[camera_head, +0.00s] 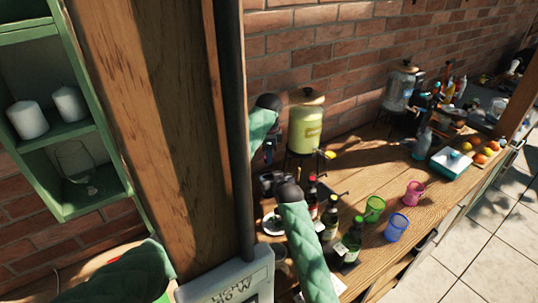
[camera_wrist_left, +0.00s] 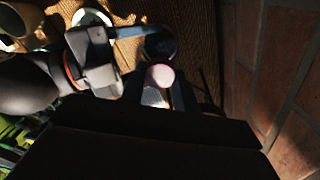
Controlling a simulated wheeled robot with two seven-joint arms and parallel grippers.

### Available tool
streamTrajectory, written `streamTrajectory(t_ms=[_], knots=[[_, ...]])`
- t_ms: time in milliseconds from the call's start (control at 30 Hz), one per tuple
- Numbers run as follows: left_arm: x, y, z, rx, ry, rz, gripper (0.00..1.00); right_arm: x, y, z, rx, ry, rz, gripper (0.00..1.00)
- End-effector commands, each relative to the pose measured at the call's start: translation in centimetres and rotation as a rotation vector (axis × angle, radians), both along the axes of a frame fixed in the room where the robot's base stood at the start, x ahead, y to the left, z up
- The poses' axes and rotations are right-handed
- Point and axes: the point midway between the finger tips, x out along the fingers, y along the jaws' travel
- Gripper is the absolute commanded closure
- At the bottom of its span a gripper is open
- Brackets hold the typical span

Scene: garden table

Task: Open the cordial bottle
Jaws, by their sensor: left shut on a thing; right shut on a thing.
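In the left wrist view, my left gripper (camera_wrist_left: 165,92) is shut around a small pale pink, rounded piece (camera_wrist_left: 160,76), which looks like the bottle's top. Just beyond it is a dark round shape (camera_wrist_left: 160,44), likely part of the cordial bottle. My right gripper (camera_wrist_left: 130,33) comes in from the left with its blue finger against that dark shape. In the head view, both grippers are close together beside the wooden post. The post and my green-sleeved arms mostly hide them and the held bottle. I cannot tell whether the top has come loose.
Bottles with red (camera_head: 312,180), dark (camera_head: 331,200) and green (camera_head: 357,222) caps stand on the wooden table (camera_head: 450,195). Green (camera_head: 374,209), blue (camera_head: 396,228) and pink (camera_head: 413,193) cups stand right of them. A yellow drink dispenser (camera_head: 307,128) is behind. The wooden post (camera_head: 165,120) and brick wall are close.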

Motion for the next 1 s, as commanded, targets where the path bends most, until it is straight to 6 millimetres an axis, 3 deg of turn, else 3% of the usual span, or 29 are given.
streamTrajectory(t_ms=[133,167,267,567,1000], knots=[[0.1,0.0,0.1,-0.002,-0.005,-0.001,0.97,-0.1,0.3,0.1,0.001,-0.002,0.004,1.00],[0.1,0.0,0.2,-0.002,-0.005,-0.001,0.68,-0.1,0.3,0.1,0.001,-0.002,0.004,1.00],[0.1,0.0,0.2,-0.002,-0.005,-0.002,0.48,-0.1,0.3,0.1,0.001,-0.002,0.003,1.00],[0.1,0.0,0.3,-0.001,-0.003,-0.003,0.48,0.0,0.1,0.1,0.000,-0.002,0.002,1.00],[0.1,0.0,4.4,0.001,-0.004,-0.003,0.48,0.0,0.1,0.1,0.001,-0.002,0.001,1.00]])
